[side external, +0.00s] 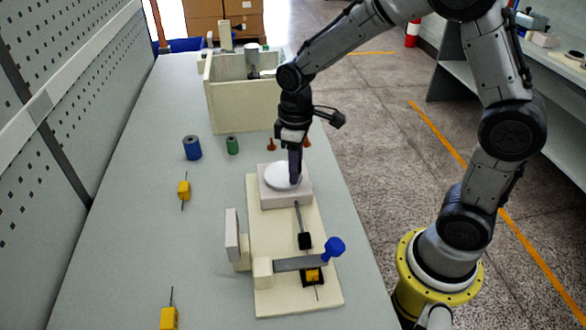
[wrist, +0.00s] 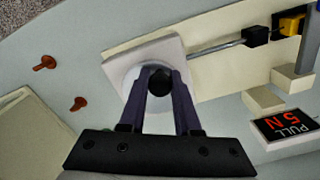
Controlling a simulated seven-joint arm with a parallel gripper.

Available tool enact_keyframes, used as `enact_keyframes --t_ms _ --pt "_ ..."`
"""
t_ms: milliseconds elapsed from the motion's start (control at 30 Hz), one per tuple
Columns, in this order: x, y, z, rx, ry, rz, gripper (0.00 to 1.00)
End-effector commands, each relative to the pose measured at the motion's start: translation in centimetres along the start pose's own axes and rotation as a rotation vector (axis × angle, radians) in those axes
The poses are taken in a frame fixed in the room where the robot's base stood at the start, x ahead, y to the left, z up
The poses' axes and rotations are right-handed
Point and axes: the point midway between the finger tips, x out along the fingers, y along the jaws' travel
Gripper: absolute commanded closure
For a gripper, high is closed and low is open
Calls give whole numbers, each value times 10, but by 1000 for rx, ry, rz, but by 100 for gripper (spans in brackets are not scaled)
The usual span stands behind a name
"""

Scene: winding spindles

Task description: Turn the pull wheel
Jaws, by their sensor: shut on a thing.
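The pull wheel (side external: 278,178) is a white disc on a pale square block (side external: 286,199) at the far end of a cream base board (side external: 278,226). In the wrist view the wheel (wrist: 122,76) has a dark round knob (wrist: 160,81) standing on it. My gripper (side external: 295,180) points down over the wheel's right part. In the wrist view my gripper's (wrist: 159,76) two fingers are shut on the dark knob, one on each side. The fingers and palm hide part of the wheel. In the side view the knob is hidden by the fingers.
A thin rod leads from the block to a black piece (side external: 305,240). A grey bar with a blue knob (side external: 334,247) crosses the board's near end. Blue (side external: 192,147) and green (side external: 232,145) spools stand left; a cream bin (side external: 243,107) stands behind.

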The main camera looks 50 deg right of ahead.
Motion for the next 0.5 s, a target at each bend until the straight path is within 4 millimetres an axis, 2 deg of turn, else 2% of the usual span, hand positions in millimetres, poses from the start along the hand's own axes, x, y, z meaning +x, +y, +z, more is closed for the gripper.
enact_keyframes --t_ms 500 --pt "-1 15 -1 -449 5 3 100"
